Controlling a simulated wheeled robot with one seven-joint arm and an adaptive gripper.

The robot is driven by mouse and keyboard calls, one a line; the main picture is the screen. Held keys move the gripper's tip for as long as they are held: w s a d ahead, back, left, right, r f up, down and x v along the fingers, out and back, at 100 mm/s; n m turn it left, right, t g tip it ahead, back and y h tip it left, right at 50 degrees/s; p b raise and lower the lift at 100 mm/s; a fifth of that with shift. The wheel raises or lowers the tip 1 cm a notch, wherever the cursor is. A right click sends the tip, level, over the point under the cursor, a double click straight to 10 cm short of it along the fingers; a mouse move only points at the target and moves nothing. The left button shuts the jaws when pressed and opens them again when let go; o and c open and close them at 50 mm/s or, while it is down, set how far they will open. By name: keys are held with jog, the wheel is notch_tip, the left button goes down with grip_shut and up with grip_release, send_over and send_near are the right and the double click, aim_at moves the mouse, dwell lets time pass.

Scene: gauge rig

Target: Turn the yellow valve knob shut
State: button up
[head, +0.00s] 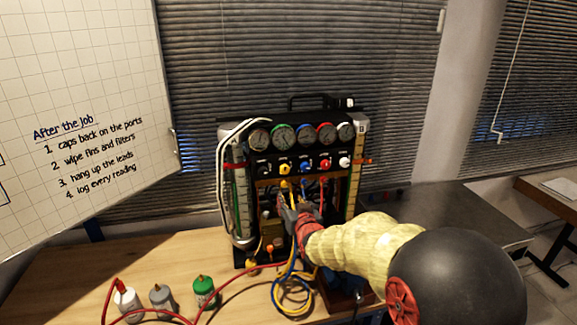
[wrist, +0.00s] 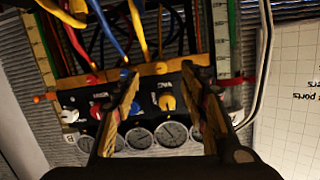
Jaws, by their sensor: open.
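The yellow valve knob (head: 284,169) is on the black panel of the gauge rig, below the round dials. In the wrist view, which shows the rig upside down, the yellow knob (wrist: 166,102) with its pale pointer lies between my two fingers, with a visible gap on both sides. My gripper (wrist: 162,82) is open and empty. In the head view my gripper (head: 291,205) is in front of the rig, below the knob row. The fingers partly hide the neighbouring knobs in the wrist view.
Red (head: 325,164), blue (head: 304,166), white and black knobs share the row. Yellow, blue and red hoses hang from ports just below it, close to my gripper. Capped bottles, including a green one (head: 203,290), and a red hose occupy the wooden bench (head: 150,258).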

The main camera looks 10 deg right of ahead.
aim_at(285, 170)
notch_tip(285, 170, up, 6)
jog(key=t, duration=0.2)
jog(key=shift+w, duration=4.2)
jog(key=shift+c, duration=1.2)
grip_shut()
